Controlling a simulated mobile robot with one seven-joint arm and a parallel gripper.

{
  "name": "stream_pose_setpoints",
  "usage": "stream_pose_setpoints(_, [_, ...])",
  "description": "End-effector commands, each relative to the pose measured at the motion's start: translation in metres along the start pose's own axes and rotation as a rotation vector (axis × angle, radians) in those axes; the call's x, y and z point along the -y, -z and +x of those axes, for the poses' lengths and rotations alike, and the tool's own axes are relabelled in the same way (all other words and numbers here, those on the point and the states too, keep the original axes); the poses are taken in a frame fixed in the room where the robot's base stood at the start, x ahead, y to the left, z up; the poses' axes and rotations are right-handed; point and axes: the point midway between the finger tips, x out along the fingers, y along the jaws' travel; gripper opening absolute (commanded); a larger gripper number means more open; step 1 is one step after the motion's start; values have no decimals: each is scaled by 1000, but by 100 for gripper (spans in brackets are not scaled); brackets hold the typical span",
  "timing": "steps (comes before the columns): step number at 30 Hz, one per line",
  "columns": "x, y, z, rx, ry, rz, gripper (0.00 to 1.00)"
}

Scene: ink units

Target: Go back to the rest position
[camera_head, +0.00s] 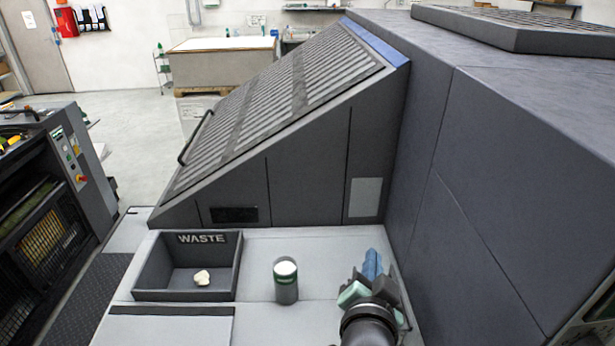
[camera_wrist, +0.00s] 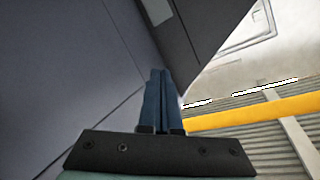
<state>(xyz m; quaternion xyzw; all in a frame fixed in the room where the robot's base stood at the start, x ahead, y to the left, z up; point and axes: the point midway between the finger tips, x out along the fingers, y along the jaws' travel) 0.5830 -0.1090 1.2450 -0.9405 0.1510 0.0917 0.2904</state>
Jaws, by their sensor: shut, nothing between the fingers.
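My gripper (camera_head: 373,264) is at the lower right of the head view, above the light grey ledge (camera_head: 320,258), close to the big dark machine wall on the right. Its blue fingers are together with nothing between them. In the wrist view the shut fingers (camera_wrist: 161,100) point up the picture, with dark machine panels (camera_wrist: 75,70) ahead and to the left. My arm hides part of the ledge beneath it.
A dark tray marked WASTE (camera_head: 150,268) holds a crumpled pale piece (camera_head: 201,278). A dark cylinder with a pale top and green band (camera_head: 286,282) stands between tray and gripper. The sloped machine cover (camera_head: 275,110) rises behind. The ledge between cylinder and slope is clear.

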Motion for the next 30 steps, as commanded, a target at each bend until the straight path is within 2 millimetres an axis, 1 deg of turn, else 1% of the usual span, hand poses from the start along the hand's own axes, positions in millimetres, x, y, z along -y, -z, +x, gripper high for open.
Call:
stream_pose_setpoints(1, [31,29,-6,-71,70,-43,0])
stream_pose_setpoints(2, [47,44,-12,-109,106,-70,0])
stream_pose_setpoints(3, [68,65,-21,-163,151,-105,0])
stream_pose_setpoints(5, [100,95,-38,-248,218,-157,0])
stream_pose_setpoints(6, [119,114,-52,-307,259,-191,0])
stream_pose_setpoints(8, [148,141,-76,-398,319,-238,0])
stream_pose_setpoints(9, [165,159,-95,-464,355,-269,0])
stream_pose_setpoints(11, [188,183,-125,-561,405,-311,0])
stream_pose_setpoints(12, [201,198,-145,-626,433,-336,0])
stream_pose_setpoints(13, [210,207,-161,-672,452,-353,0])
stream_pose_setpoints(15, [226,225,-194,-770,487,-386,0])
stream_pose_setpoints(18, [239,243,-232,-880,518,-418,0])
stream_pose_setpoints(21, [245,252,-256,-946,530,-437,0])
stream_pose_setpoints(24, [247,256,-265,-972,535,-444,0])
stream_pose_setpoints(30, [247,256,-265,-972,534,-445,0])
